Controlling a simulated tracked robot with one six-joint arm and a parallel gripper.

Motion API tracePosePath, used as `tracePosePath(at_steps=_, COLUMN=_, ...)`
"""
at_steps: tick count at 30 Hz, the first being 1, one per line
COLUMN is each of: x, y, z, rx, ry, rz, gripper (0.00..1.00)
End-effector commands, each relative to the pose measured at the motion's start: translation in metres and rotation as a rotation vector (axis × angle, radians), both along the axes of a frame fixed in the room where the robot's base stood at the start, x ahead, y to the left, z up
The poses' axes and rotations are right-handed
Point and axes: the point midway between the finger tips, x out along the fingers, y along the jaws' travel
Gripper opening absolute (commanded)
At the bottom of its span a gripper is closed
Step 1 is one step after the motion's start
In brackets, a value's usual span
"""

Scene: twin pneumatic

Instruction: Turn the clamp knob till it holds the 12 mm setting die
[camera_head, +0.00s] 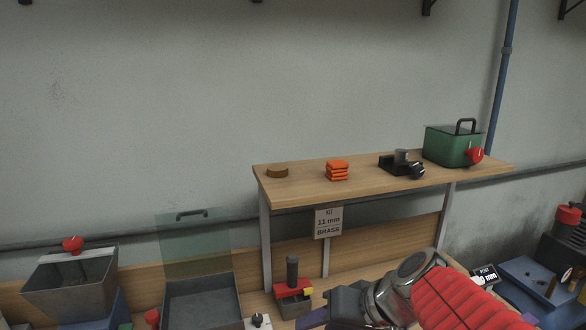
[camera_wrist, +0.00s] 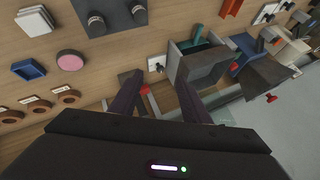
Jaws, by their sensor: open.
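A small black fixture (camera_head: 395,163) stands on the raised wooden shelf, with a grey cylinder (camera_head: 402,155) at its top and a dark round knob (camera_head: 418,171) at its front right. It looks like the clamp; I cannot read a size on the cylinder or tell whether it is gripped. My gripper (camera_wrist: 158,78) is open in the wrist view, its two dark purple fingers apart with nothing held. In the head view, it is low at the bottom edge, below and left of the fixture, partly cut off.
The shelf (camera_head: 300,190) also bears a brass disc (camera_head: 278,172), orange stacked pieces (camera_head: 337,171) and a green box (camera_head: 452,146) with a red knob. A sign (camera_head: 328,222) reads "11 mm BRASS". A dark post with a red base (camera_head: 292,290) and a grey bin (camera_head: 200,300) stand below.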

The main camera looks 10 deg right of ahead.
Motion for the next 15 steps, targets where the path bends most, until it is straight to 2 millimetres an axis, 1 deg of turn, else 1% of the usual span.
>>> tracePosePath(at_steps=1, x=-0.007, y=0.01, z=-0.006, rx=-0.017, ry=0.026, rz=0.014, gripper=0.43)
tracePosePath(at_steps=3, x=-0.018, y=0.018, z=-0.015, rx=-0.043, ry=0.066, rz=0.022, gripper=0.43)
tracePosePath(at_steps=6, x=-0.032, y=0.027, z=-0.023, rx=-0.088, ry=0.107, rz=0.031, gripper=0.43)
tracePosePath(at_steps=11, x=-0.058, y=0.026, z=-0.019, rx=-0.222, ry=0.109, rz=0.057, gripper=0.43)
tracePosePath(at_steps=15, x=-0.078, y=0.02, z=-0.015, rx=-0.344, ry=0.093, rz=0.066, gripper=0.43)
